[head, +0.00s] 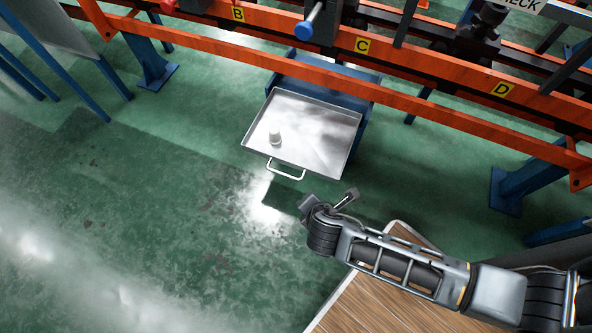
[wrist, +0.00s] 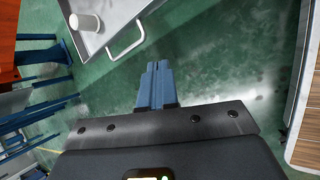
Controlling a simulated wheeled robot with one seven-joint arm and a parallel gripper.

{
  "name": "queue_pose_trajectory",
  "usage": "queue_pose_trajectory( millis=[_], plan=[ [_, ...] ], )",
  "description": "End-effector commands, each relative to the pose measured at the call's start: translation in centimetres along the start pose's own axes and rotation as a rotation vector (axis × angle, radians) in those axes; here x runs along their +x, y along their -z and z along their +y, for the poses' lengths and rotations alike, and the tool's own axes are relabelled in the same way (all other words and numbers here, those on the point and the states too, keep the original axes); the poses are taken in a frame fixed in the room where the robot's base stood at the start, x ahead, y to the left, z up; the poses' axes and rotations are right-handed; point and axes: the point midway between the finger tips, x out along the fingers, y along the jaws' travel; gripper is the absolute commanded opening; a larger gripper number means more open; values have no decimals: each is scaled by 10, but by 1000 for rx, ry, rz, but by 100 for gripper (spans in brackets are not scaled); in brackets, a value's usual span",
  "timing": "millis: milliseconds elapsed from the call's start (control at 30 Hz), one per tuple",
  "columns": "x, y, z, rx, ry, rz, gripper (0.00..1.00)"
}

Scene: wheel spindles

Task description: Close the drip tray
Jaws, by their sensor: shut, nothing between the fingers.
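The drip tray (head: 318,118) is a shallow grey metal tray pulled out from a blue housing (head: 325,72) under the orange rail. Its pale handle (head: 286,172) is on its front edge. A small whitish cup (head: 275,138) stands in the tray near that edge. The wrist view shows the tray (wrist: 115,14), the handle (wrist: 127,40) and the cup (wrist: 86,22) at the top. My gripper (head: 328,199) is in front of the tray, to the right of the handle and apart from it. In the wrist view its fingers (wrist: 155,72) are together and empty, below the handle.
Orange rails (head: 300,72) labelled B, C and D run across above the tray. Blue legs (head: 520,175) stand at the right and others at the left. A wood-topped surface (head: 372,300) lies below my arm. The green floor (head: 150,200) left of the tray is clear.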

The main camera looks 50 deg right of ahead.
Motion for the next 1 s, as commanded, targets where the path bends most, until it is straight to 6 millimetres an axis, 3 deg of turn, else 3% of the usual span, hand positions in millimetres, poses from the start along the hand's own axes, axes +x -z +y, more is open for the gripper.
queue_pose_trajectory(
  millis=[33,133,400,633,1000],
  plan=[
    [22,10,12,-80,22,-49,0],
    [42,17,32,-239,83,-150,0],
    [57,26,70,-470,200,-308,0],
    [72,21,72,-496,220,-328,0],
    [130,0,64,-493,218,-325,0]
  ],
)
